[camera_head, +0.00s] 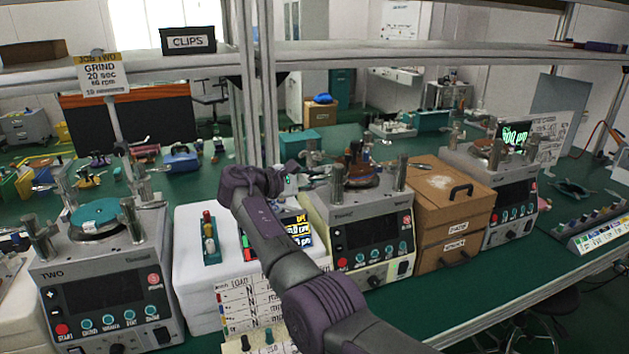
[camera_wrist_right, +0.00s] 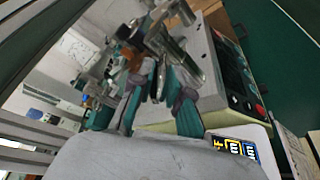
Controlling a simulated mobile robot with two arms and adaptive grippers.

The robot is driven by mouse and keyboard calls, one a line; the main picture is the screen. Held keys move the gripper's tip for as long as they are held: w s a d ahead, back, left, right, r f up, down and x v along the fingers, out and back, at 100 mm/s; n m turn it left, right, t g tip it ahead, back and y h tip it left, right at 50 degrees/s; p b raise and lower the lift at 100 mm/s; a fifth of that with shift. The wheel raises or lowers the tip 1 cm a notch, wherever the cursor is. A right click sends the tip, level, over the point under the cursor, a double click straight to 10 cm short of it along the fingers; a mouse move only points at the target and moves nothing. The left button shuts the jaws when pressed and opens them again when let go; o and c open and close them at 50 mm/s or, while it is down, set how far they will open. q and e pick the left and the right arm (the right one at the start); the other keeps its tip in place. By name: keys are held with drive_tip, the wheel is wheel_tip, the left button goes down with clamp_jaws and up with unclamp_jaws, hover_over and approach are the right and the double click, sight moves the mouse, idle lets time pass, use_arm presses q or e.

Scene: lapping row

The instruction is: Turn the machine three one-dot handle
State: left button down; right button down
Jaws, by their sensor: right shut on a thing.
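Machine three (camera_head: 370,215) is the pale machine at the middle, with a brown round plate (camera_head: 358,178) and upright metal posts on top. My right arm reaches in front of it, and my right gripper (camera_head: 308,168) is at the top left of the machine. In the wrist view the right gripper (camera_wrist_right: 160,92) has its teal and purple fingers closed around a metal handle (camera_wrist_right: 160,78) among the machine's posts. The dot mark on the handle is not visible. Most of the handle is hidden by the fingers. My left gripper is not in view.
Machine two (camera_head: 105,265) stands at the left with a teal plate. A white block (camera_head: 195,285) with a coloured-button strip lies between the machines. A wooden drawer box (camera_head: 450,210) stands right of machine three. A shelf (camera_head: 400,52) with uprights crosses above.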

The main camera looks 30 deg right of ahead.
drive_tip(key=shift+d, duration=0.15)
drive_tip(key=c, duration=1.3)
unclamp_jaws()
drive_tip(key=shift+d, duration=0.1)
drive_tip(key=shift+o, duration=0.9)
drive_tip(key=shift+d+f, duration=0.1)
drive_tip(key=shift+a, duration=0.35)
drive_tip(key=v, duration=1.1)
drive_tip(key=shift+a, duration=0.25)
